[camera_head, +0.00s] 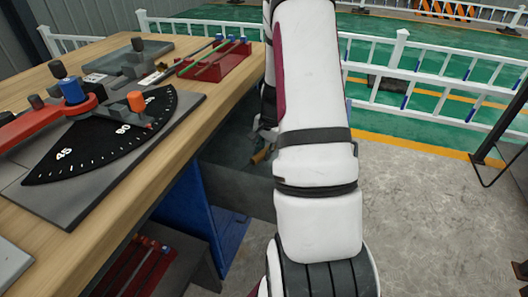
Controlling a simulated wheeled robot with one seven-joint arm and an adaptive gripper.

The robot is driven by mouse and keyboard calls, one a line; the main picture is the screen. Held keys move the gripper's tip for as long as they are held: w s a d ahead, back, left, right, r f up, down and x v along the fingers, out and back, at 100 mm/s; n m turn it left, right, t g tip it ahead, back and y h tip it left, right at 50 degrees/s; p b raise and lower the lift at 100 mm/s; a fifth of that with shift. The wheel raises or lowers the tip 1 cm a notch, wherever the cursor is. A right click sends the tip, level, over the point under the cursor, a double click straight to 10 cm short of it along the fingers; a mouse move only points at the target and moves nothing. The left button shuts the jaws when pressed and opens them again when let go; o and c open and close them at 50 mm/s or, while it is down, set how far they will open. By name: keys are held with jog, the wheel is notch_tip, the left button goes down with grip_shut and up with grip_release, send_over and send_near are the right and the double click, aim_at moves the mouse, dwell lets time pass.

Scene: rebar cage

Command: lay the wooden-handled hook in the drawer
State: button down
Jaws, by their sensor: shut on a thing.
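The wooden-handled hook (260,156) shows only as a short brown handle end beside my arm. The rest of it is hidden behind the arm. My gripper (265,137) is mostly hidden behind my white arm, with a dark part showing at its left edge. It is shut on the hook, over or inside the drawer; the exact height cannot be told. The grey drawer (238,191) stands pulled out from under the bench's right side. Its right part is covered by my arm.
The wooden bench (160,165) fills the left, its edge close above the drawer. On it are a black angle-scale bender (110,140) and a red rack (215,66) with colored rods. A blue cabinet (205,215) stands below. Open concrete floor lies at right.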

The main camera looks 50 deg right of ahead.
jog(key=shift+s+f, duration=0.25)
jog(key=shift+f, duration=0.3)
jog(key=c, duration=1.7)
grip_release()
jog(key=shift+o, duration=0.2)
jog(key=shift+f, duration=0.1)
jog(key=shift+w+r+p, duration=0.1)
jog(key=shift+r+p, duration=0.4)
jog(key=shift+r, duration=0.25)
notch_tip(320, 180, up, 12)
jog(key=s+p, duration=0.2)
jog(key=p, duration=0.1)
jog(key=shift+p, duration=0.35)
jog(key=shift+s+f, duration=0.1)
